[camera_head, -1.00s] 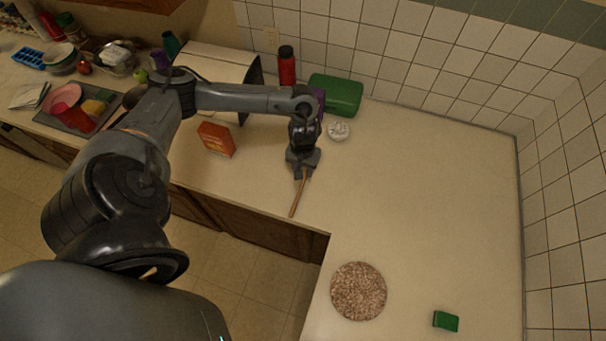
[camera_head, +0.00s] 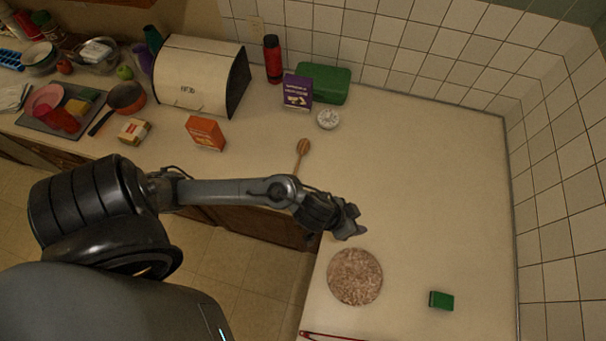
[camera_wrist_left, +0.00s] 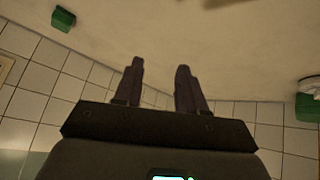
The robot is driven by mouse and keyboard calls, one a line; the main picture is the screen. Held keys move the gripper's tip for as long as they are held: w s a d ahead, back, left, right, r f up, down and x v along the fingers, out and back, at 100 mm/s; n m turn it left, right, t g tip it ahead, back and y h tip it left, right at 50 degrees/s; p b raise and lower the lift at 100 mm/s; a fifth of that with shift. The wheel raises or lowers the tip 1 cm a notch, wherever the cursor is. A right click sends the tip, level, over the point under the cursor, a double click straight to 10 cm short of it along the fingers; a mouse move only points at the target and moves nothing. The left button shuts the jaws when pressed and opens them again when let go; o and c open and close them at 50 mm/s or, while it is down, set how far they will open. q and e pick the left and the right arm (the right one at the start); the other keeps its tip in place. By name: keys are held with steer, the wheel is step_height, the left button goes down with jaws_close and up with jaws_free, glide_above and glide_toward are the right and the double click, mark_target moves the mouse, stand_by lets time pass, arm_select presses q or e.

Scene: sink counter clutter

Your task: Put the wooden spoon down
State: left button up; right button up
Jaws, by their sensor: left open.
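The wooden spoon (camera_head: 301,153) lies on the counter in the head view, its bowl toward the back and its handle pointing to the front edge. The lower end of its handle is partly hidden by my left arm. My left gripper (camera_head: 359,230) is open and empty, to the lower right of the spoon and just above the round speckled mat. Its two fingers show apart with nothing between them in the left wrist view (camera_wrist_left: 160,80). My right gripper is not in view.
The round speckled mat (camera_head: 355,277) and a green sponge-like block (camera_head: 441,300) lie at the front right. A purple box (camera_head: 297,92), green case (camera_head: 323,83), red bottle (camera_head: 272,60), white bread box (camera_head: 200,75) and orange box (camera_head: 205,133) stand behind. The right counter is largely clear.

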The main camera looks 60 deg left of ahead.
arm_select(q)
steer(key=s+a+r+g+y, duration=0.1)
steer(key=s+a, duration=0.5)
steer(key=s, duration=0.6)
steer(key=g+y, duration=0.1)
steer(key=g, duration=0.1)
steer(key=shift+s+a+r+g, duration=0.15)
steer(key=shift+r+g, duration=0.15)
steer(key=shift+r+p, duration=0.75)
